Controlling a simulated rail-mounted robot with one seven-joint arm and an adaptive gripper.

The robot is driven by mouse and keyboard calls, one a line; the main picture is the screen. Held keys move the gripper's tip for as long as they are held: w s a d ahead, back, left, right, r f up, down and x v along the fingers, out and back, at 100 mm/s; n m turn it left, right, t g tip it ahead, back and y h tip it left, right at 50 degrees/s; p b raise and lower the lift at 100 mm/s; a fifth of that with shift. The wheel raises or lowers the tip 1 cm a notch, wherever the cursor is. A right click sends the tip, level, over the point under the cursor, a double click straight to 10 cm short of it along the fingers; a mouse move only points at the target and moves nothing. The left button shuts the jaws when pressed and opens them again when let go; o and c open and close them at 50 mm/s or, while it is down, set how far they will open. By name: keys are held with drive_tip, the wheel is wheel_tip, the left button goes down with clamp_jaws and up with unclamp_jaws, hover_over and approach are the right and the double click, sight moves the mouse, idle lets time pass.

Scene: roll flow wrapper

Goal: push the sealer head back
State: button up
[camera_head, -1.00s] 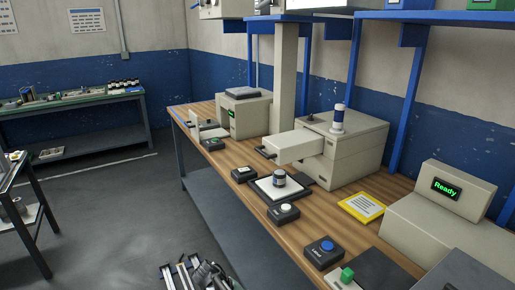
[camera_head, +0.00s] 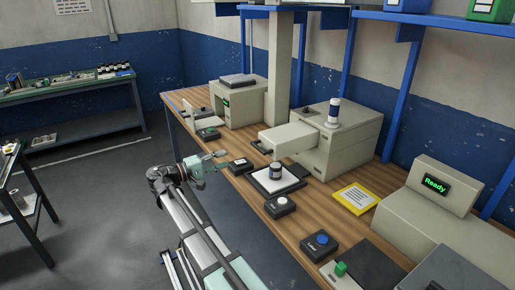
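The beige block (camera_head: 288,138) jutting from the front of the large beige machine (camera_head: 338,145) looks like the sealer head. It sticks out to the left over the bench and has a small dark handle (camera_head: 260,145) at its front end. My gripper (camera_head: 218,162) is in front of the bench's near edge, to the left of the block and apart from it. It is small in this view, and its finger opening cannot be made out. Nothing is visibly held.
A dark pad with a white top (camera_head: 263,186) bears a small jar (camera_head: 275,171) below the block. A roll (camera_head: 333,113) stands on the machine. A blue post and shelf are behind.

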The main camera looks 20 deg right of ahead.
sight(257, 148)
drive_tip(key=d+p, duration=0.1)
drive_tip(key=d, duration=0.4)
drive_tip(key=w+d+p, duration=0.1)
drive_tip(key=d, duration=0.4)
drive_tip(key=w+d+p, duration=0.1)
drive_tip(key=d, duration=0.4)
drive_tip(key=shift+d+p, duration=0.35)
drive_tip(key=shift+d, duration=0.05)
drive_tip(key=shift+s, duration=0.1)
clamp_jaws()
